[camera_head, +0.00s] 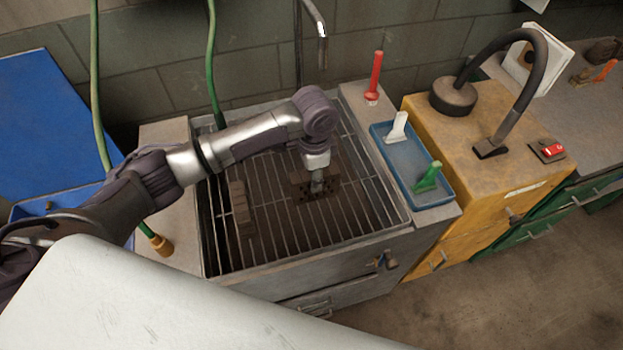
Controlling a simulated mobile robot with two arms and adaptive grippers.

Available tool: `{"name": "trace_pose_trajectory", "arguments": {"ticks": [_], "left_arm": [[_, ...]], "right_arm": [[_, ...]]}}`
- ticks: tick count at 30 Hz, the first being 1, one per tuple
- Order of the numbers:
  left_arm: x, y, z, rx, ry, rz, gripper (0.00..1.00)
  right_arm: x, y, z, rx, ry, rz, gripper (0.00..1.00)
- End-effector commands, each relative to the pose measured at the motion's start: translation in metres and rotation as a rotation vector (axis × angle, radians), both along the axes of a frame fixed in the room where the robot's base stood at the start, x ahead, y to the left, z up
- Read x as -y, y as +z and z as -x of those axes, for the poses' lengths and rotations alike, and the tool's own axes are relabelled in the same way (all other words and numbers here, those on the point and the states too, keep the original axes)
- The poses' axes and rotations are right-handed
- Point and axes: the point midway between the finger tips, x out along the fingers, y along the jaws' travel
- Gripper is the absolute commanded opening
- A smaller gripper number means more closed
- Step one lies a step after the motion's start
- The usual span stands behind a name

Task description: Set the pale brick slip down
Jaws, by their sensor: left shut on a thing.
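My left gripper (316,178) points down over the metal grating. It is shut on a small greyish piece (317,187), which I take for the pale brick slip; its outline is hard to make out. A dark brown brick with holes (301,188) shows right behind and around the fingertips. I cannot tell whether the slip touches that brick. My right gripper is not in view.
A long grey-brown brick (240,208) lies on the left part of the grating (275,235). A blue tray (440,192) holds a white tool (397,128) and a green tool (428,177). A red-handled tool (375,75) stands at the back right. The grating's front right is clear.

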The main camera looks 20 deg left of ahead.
Motion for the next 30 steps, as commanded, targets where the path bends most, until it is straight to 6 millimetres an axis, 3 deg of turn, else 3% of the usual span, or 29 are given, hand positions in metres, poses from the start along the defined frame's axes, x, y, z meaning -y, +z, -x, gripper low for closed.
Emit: {"name": "trace_pose_trajectory", "arguments": {"ticks": [3, 6, 13, 18, 25, 26, 30], "left_arm": [[-0.005, -0.004, -0.007, 0.001, 0.0, 0.001, 0.0], [-0.006, -0.013, -0.007, -0.001, -0.001, 0.001, 0.0], [-0.006, -0.042, -0.007, 0.0, -0.001, 0.0, 0.0], [-0.006, -0.045, -0.007, 0.003, -0.001, 0.001, 0.0], [-0.005, -0.049, -0.007, 0.001, -0.001, 0.0, 0.0], [-0.006, -0.049, -0.007, 0.001, -0.001, 0.0, 0.39], [-0.006, -0.049, -0.007, 0.001, -0.001, 0.0, 0.61]], "right_arm": [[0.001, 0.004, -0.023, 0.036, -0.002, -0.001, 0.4], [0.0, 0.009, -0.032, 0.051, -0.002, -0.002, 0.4], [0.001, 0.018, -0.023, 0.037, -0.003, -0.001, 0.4], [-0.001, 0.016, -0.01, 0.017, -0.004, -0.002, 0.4], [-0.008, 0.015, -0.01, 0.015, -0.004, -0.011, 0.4], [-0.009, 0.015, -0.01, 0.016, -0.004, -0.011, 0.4], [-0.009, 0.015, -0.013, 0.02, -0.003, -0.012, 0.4]]}}
